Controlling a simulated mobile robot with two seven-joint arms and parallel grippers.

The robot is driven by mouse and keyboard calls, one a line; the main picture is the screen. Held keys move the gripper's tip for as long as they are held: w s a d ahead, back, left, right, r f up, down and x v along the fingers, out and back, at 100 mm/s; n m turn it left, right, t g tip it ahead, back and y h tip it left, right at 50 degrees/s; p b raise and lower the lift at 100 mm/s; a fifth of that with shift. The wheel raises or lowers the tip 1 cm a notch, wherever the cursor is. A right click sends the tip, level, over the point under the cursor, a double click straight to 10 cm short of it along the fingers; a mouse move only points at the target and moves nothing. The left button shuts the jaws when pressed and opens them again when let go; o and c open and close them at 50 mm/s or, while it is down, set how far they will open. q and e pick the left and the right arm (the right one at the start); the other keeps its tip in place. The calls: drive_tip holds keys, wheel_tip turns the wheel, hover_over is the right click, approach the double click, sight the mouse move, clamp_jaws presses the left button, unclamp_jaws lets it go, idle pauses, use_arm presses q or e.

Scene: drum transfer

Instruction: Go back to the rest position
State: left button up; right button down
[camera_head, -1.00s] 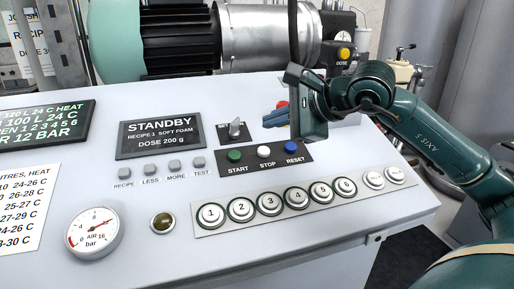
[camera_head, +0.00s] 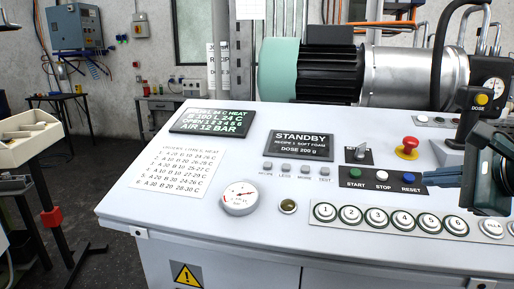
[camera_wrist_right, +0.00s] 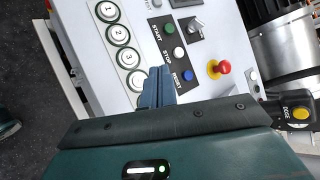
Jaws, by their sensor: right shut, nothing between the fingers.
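My right gripper (camera_head: 438,179) is at the right edge of the head view, its blue fingers shut and empty, just right of the blue RESET button (camera_head: 409,178) and above the panel. In the right wrist view the shut fingers (camera_wrist_right: 157,88) point over the panel beside the numbered buttons (camera_wrist_right: 123,34) and the START, STOP and RESET row. I cannot tell the exact height above the panel. My left gripper is not in view.
The white control panel (camera_head: 150,212) has a STANDBY display (camera_head: 299,145), a red mushroom button (camera_head: 408,147) and an air gauge (camera_head: 239,197). A motor with a metal cylinder (camera_head: 405,76) stands behind it. A tray stand (camera_head: 25,140) is at far left; open floor lies between.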

drive_tip(key=s+a+f+m+g+y+p, duration=0.1)
drive_tip(key=s+a+f+m+y, duration=0.1)
drive_tip(key=a+f+m+y, duration=0.45)
drive_tip(key=s+a+f+m+g+y+p, duration=0.1)
drive_tip(key=s+a+f+m+y+p, duration=0.1)
drive_tip(key=a+m+y, duration=0.5)
wheel_tip(320, 180, down, 16)
drive_tip(key=s+m+t+h+p, duration=0.2)
drive_tip(key=m+t+h, duration=0.75)
drive_tip(key=m, duration=1.55)
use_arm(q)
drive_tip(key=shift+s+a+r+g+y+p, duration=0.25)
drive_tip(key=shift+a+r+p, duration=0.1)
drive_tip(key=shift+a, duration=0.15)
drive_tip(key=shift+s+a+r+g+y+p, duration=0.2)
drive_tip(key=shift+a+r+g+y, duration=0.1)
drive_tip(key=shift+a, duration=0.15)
use_arm(e)
drive_tip(key=s+a+f+m+g+h, duration=0.3)
drive_tip(key=s+f+m+g+h, duration=0.1)
drive_tip(key=s+f+m+g, duration=0.4)
drive_tip(key=s+f+m, duration=0.2)
drive_tip(key=s+f, duration=0.2)
drive_tip(key=f, duration=0.1)
drive_tip(key=shift+s+f+g+h, duration=0.15)
drive_tip(key=shift+f+g+h, duration=0.15)
drive_tip(key=shift+f+g, duration=0.1)
